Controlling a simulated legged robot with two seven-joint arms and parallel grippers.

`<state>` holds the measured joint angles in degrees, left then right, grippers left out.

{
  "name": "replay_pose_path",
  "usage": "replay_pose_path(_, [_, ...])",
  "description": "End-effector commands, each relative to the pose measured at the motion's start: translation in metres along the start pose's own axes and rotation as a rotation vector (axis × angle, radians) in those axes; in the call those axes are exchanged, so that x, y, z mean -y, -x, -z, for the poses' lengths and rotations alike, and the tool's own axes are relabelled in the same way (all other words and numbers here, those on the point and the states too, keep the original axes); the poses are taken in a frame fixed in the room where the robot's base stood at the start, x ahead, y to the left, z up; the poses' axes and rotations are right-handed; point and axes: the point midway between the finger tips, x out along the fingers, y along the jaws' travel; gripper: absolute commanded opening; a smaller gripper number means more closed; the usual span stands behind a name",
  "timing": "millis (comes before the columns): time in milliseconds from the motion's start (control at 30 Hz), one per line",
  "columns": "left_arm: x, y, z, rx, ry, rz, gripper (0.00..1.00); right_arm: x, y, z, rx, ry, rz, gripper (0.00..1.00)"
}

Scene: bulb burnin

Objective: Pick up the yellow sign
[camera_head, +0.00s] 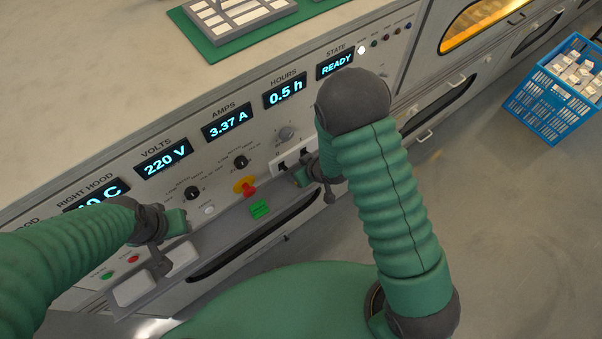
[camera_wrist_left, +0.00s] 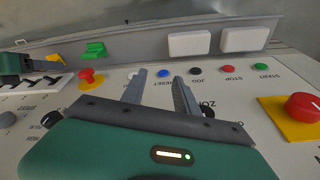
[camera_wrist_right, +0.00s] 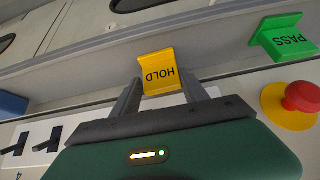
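The yellow sign (camera_wrist_right: 158,72), marked HOLD, stands on the grey ledge in the right wrist view. My right gripper (camera_wrist_right: 160,88) is open, with its two fingers on either side of the sign's near part; I cannot tell whether they touch it. In the left wrist view part of the yellow sign (camera_wrist_left: 54,60) shows beside my right gripper. In the head view my right gripper (camera_head: 329,192) is partly behind my arm, and the sign is not clearly seen. My left gripper (camera_wrist_left: 160,76) is open and empty over the panel.
A green PASS sign (camera_wrist_right: 285,38) stands on the ledge next to the yellow one, near a red emergency button (camera_wrist_right: 302,97) on a yellow base. Black switches (camera_wrist_right: 38,140) are on the other side. A blue crate (camera_head: 556,90) with white boxes stands on the floor at right.

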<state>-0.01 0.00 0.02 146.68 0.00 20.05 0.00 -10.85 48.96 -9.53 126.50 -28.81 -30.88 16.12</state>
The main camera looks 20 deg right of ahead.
Motion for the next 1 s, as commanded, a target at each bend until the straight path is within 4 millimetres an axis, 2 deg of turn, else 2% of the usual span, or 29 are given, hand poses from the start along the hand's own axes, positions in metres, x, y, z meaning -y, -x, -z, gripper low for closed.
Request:
replay_pose_path(33, [0.000, 0.000, 0.000, 0.000, 0.000, 0.000, 0.36, 0.000, 0.000, 0.000, 0.000, 0.000, 0.000, 0.44])
replay_pose_path(333, [0.000, 0.000, 0.000, 0.000, 0.001, 0.000, 0.36, 0.000, 0.000, 0.000, 0.001, 0.000, 0.000, 0.06])
replay_pose_path(600, [0.000, 0.001, 0.000, 0.000, 0.000, 0.000, 0.36, 0.000, 0.002, 0.001, 0.000, 0.000, 0.000, 0.06])
replay_pose_path(767, [0.000, 0.003, 0.001, 0.000, 0.000, 0.000, 0.36, 0.000, 0.016, 0.010, -0.002, -0.001, -0.001, 0.06])
replay_pose_path(1000, [0.000, -0.004, -0.001, 0.000, 0.001, 0.000, 0.36, -0.001, 0.043, -0.041, 0.003, -0.004, -0.001, 0.06])
